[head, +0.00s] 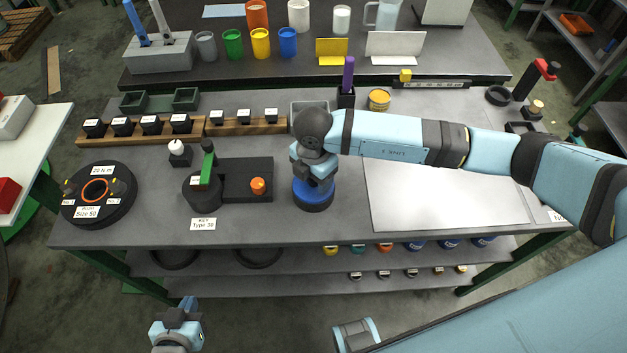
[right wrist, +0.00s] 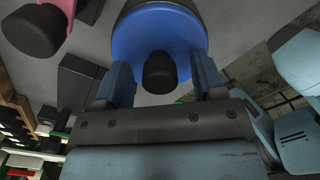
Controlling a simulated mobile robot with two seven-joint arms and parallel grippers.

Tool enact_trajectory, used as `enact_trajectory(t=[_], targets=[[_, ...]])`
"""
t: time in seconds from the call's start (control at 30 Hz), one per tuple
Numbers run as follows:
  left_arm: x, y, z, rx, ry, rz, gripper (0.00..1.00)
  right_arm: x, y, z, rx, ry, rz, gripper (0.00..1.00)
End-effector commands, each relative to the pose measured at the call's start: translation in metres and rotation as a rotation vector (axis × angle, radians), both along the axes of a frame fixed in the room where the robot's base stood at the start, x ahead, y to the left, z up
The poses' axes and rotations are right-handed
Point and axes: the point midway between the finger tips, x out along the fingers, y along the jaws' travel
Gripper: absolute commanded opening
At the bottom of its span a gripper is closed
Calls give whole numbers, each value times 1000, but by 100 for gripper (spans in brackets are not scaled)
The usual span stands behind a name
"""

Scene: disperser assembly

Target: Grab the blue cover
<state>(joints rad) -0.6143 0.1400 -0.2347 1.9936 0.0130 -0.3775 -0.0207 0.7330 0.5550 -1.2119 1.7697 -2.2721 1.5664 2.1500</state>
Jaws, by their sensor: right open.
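The blue cover (head: 313,195) is a round blue piece with a dark base, on the bench left of the pale sheet. My right gripper (head: 314,172) is directly over it and hides its top. In the right wrist view the blue cover (right wrist: 150,40) has a dark knob (right wrist: 159,72). The open fingers of my right gripper (right wrist: 161,80) stand on either side of this knob, with gaps visible. Whether the fingers touch the cover cannot be told. My left gripper (head: 178,328) is low at the front, away from the bench; its fingers are unclear.
A dark fixture with a green handle (head: 207,165) and an orange knob (head: 257,186) stands left of the cover. A pink part with a dark knob (right wrist: 35,30) is close by in the wrist view. The pale sheet (head: 450,200) at right is bare.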

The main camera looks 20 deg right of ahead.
Motion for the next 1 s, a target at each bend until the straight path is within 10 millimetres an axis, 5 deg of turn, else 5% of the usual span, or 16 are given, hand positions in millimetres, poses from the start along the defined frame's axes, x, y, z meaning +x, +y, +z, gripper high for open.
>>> enact_trajectory(t=[0.1,0.37,0.77,1.0], targets=[[0,0,0,0,0,0,0,0,0,0,0,0,0,58],[0,0,0,0,0,0,0,0,0,0,0,0,0,0],[0,0,-1,0,0,0,0,1,0,9,1,-2,0,0],[0,0,-4,0,0,0,0,1,0,47,2,-6,0,0]])
